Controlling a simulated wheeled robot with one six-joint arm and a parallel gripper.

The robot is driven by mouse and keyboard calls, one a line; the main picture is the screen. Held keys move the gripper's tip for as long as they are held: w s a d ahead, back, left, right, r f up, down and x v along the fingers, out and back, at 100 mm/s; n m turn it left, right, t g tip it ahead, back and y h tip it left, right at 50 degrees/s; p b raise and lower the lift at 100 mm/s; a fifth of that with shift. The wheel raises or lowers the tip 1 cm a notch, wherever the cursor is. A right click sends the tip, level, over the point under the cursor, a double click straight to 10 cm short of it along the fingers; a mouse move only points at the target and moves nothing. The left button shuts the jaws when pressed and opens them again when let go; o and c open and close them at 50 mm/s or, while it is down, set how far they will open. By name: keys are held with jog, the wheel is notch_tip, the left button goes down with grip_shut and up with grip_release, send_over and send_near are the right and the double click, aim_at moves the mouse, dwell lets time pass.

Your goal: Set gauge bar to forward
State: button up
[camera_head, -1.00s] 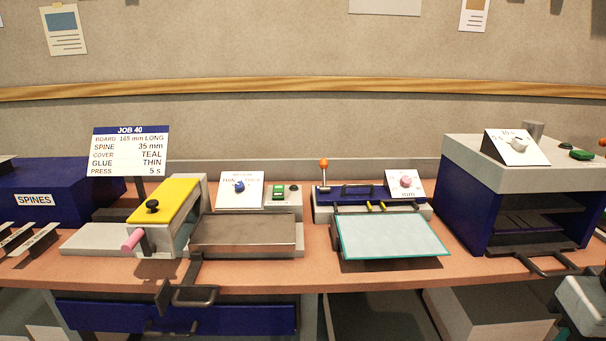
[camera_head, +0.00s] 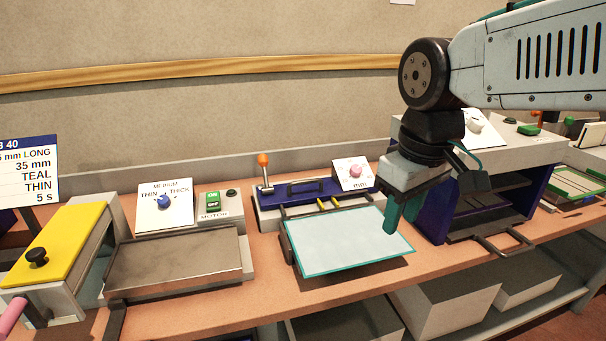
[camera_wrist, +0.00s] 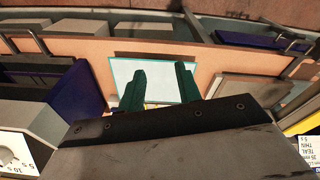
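The blue gauge unit (camera_head: 300,192) stands behind the teal-edged white board (camera_head: 345,240). It has a dark bar handle (camera_head: 306,186), two yellow marks, an orange-knobbed lever (camera_head: 264,170) standing upright at its left, and a pink dial (camera_head: 355,170) on a white mm plate at its right. I cannot tell which part is the gauge bar. My gripper (camera_head: 401,214) is open and empty, fingers pointing down, above the board's right edge and to the right of the gauge unit. In the wrist view its two teal fingers (camera_wrist: 160,86) are apart, with the board (camera_wrist: 158,75) beyond them.
A blue-and-grey press (camera_head: 500,165) stands close to my gripper's right. The glue unit with a brown plate (camera_head: 175,262) and the yellow-topped box (camera_head: 55,240) are to the left. The space above the board is open.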

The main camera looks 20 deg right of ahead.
jog(key=w+r+n, duration=0.2)
jog(key=w+n, duration=0.3)
jog(key=w, duration=1)
jog(key=n, duration=1)
send_near(305, 181)
jog(key=shift+t, duration=0.3)
jog(key=f, duration=0.4)
jog(key=w+f, duration=0.1)
jog(key=f, duration=0.2)
jog(key=shift+d+f, duration=0.1)
jog(key=shift+w+f, duration=0.15)
jog(key=shift+f, duration=0.2)
grip_shut()
